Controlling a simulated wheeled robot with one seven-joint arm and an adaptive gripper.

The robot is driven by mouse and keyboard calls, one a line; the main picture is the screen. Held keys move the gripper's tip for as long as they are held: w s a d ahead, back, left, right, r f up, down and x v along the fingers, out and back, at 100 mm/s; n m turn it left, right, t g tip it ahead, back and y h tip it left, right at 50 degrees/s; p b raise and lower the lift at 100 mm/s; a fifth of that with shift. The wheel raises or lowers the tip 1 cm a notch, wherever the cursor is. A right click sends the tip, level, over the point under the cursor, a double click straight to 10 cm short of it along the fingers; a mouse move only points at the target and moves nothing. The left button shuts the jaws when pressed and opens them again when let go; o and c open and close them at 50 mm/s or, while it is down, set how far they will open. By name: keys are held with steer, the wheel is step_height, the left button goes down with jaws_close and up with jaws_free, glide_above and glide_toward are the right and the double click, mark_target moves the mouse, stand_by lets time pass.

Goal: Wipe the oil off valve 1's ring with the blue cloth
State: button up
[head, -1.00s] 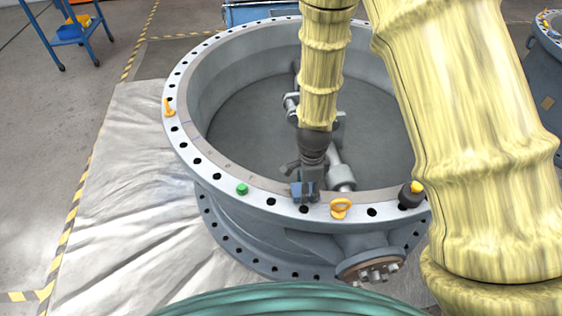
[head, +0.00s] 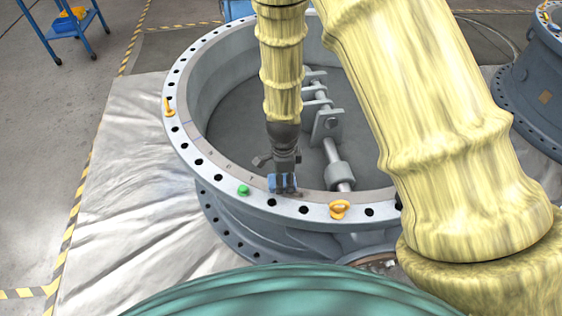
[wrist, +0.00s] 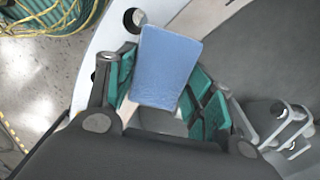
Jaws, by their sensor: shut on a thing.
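Valve 1 appears as the large grey valve in the head view, its bolt-holed ring (head: 188,152) facing up. My gripper (head: 284,188) is over the front part of the ring, pointing down, shut on the blue cloth (head: 277,183). The cloth is a folded pad between the fingers; it also fills the middle of the wrist view (wrist: 168,66), with the pale ring behind it. The cloth is at or just above the ring's surface; I cannot tell whether it touches. No oil shows clearly; the ring under the cloth is hidden.
A green cap (head: 243,190) sits on the ring just left of my gripper. A yellow eyebolt (head: 340,209) stands to its right, another (head: 168,107) at the left rim. The valve's shaft (head: 334,160) crosses the bore. A second valve (head: 540,80) stands at the right.

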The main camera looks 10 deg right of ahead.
steer(key=shift+s+r+p, duration=0.25)
steer(key=shift+r+p, duration=0.1)
steer(key=shift+r, duration=0.35)
step_height(320, 180, up, 2)
steer(key=shift+w+r+p, duration=0.1)
steer(key=shift+w+p, duration=0.05)
steer(key=shift+p, duration=0.9)
steer(key=shift+r+p, duration=1)
steer(key=shift+r, duration=0.1)
